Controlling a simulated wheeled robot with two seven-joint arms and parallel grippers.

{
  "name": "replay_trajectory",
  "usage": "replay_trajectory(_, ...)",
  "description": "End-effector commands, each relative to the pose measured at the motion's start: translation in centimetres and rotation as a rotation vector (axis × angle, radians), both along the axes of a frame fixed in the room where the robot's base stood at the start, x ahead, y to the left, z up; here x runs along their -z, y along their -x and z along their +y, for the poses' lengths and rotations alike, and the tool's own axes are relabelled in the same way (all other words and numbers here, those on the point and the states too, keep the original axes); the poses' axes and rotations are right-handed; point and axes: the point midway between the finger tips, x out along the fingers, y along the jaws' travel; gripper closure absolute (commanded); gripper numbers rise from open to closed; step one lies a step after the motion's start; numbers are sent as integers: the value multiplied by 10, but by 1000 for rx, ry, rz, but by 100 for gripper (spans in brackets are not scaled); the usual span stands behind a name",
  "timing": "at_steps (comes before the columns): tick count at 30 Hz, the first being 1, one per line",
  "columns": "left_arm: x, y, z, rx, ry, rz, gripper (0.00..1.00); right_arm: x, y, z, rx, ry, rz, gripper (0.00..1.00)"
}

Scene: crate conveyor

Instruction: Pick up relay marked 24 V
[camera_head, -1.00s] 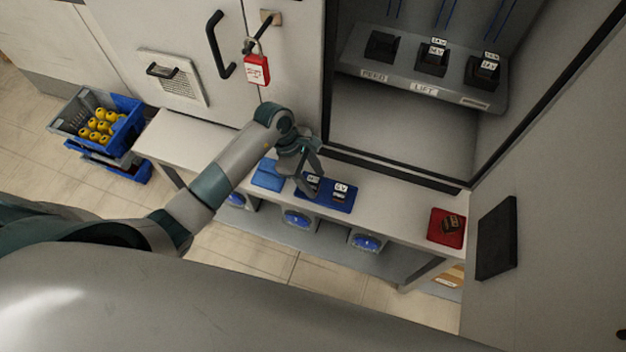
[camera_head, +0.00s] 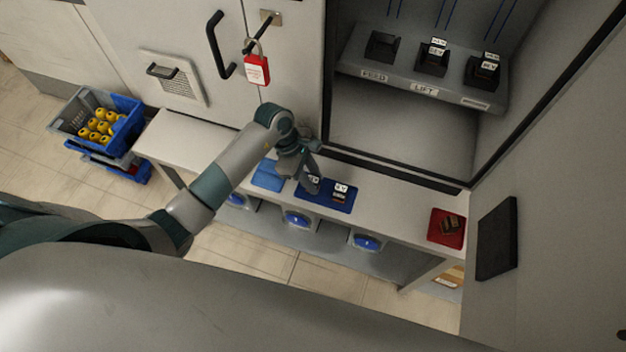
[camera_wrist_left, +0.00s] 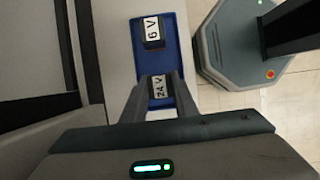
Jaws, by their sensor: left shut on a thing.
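The relay marked 24 V (camera_wrist_left: 159,88) sits between the fingers of my left gripper (camera_wrist_left: 160,97) in the left wrist view, its white label facing the camera. In the head view my left gripper (camera_head: 309,180) is down at the left part of the dark blue tray (camera_head: 328,206) and hides most of this relay. The gripper is shut on the relay, which appears still at the tray. A second relay, marked 6 V (camera_wrist_left: 152,33), stands apart in the same tray; it also shows in the head view (camera_head: 340,193). My right gripper is not in view.
A lighter blue pad (camera_head: 267,176) lies left of the tray on the bench (camera_head: 390,208). A red tray (camera_head: 436,238) with a dark relay is at the right end. The open cabinet behind holds a shelf (camera_head: 400,80) with several black sockets. A red padlock (camera_head: 257,70) hangs on the door.

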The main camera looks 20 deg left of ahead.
Motion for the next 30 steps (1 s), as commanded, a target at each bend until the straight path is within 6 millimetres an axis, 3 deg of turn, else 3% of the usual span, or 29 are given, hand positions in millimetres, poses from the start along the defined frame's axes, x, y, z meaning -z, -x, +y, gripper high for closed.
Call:
replay_trajectory(9,-5,4,1,2,-2,-2,96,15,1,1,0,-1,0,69)
replay_trajectory(21,-67,2,1,4,-1,-7,96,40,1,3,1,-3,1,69)
replay_trajectory(30,-66,52,3,4,-2,-2,96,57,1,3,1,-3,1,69)
